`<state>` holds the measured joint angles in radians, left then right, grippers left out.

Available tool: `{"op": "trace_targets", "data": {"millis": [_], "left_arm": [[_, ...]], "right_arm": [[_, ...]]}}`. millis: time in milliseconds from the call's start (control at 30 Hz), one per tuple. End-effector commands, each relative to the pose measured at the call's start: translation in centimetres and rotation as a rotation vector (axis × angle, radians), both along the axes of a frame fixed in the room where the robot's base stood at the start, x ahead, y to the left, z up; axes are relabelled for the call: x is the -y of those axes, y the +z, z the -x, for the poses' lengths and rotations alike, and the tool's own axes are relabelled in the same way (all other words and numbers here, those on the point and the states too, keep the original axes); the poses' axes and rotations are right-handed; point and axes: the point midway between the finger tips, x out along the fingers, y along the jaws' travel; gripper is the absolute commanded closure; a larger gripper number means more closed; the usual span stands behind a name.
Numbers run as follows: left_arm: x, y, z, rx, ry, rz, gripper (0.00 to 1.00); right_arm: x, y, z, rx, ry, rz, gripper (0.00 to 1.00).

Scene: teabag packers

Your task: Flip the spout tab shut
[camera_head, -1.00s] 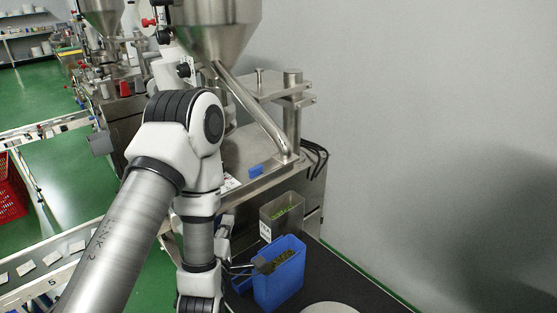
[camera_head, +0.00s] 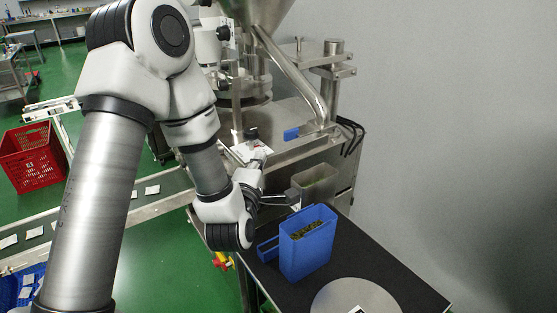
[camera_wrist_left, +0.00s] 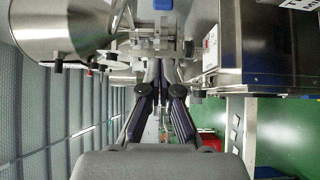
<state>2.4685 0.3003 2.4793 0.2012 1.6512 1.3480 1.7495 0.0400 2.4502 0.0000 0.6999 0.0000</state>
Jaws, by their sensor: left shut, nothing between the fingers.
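I cannot make out a spout tab for certain. A small blue piece (camera_head: 292,134) sits on the steel machine's ledge. A blue piece (camera_wrist_left: 163,5) also shows at the top of the left wrist view. An open blue container (camera_head: 307,255) with brown-green contents stands upright on the dark table, its blue handle (camera_head: 267,250) at the left. My left gripper (camera_head: 293,195) is shut and empty, just beyond and above the container's rim, in front of the metal bin. Its dark fingers (camera_wrist_left: 163,66) come together in the left wrist view. My right gripper is out of view.
A grey metal bin (camera_head: 318,186) stands behind the blue container, by the steel machine. A sloping steel tube (camera_head: 292,72) comes down from the hopper. A round steel plate (camera_head: 345,298) lies at the table's front. A grey wall (camera_head: 450,130) bounds the right.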

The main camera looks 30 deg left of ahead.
Motion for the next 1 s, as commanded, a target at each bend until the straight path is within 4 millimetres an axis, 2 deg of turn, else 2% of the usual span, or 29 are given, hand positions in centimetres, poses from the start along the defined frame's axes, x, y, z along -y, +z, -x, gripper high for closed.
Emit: {"op": "trace_targets", "data": {"millis": [33,167,200,233,433,600,733,1000], "left_arm": [[-0.2,-0.9,-0.3,0.007,0.001,0.001,1.00],[-0.5,-0.7,-1.1,0.007,-0.003,0.002,1.00],[-0.8,0.5,-1.8,0.002,-0.003,0.001,1.00],[-1.0,0.7,-2.4,-0.001,-0.003,0.001,1.00],[-2.4,0.7,-6.1,0.000,-0.004,-0.001,1.00],[-1.1,0.6,-8.5,-0.002,-0.006,-0.004,1.00],[-0.8,0.3,-9.3,-0.001,-0.006,-0.001,1.00],[-0.8,0.2,-9.4,-0.001,-0.004,0.001,1.00]], "right_arm": [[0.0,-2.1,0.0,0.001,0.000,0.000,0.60],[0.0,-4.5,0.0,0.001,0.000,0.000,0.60],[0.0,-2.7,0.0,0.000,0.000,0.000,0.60],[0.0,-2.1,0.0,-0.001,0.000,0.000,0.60],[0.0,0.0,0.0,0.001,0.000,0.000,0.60],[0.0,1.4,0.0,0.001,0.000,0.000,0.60],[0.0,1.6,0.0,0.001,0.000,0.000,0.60],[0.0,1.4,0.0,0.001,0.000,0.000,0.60]]}}
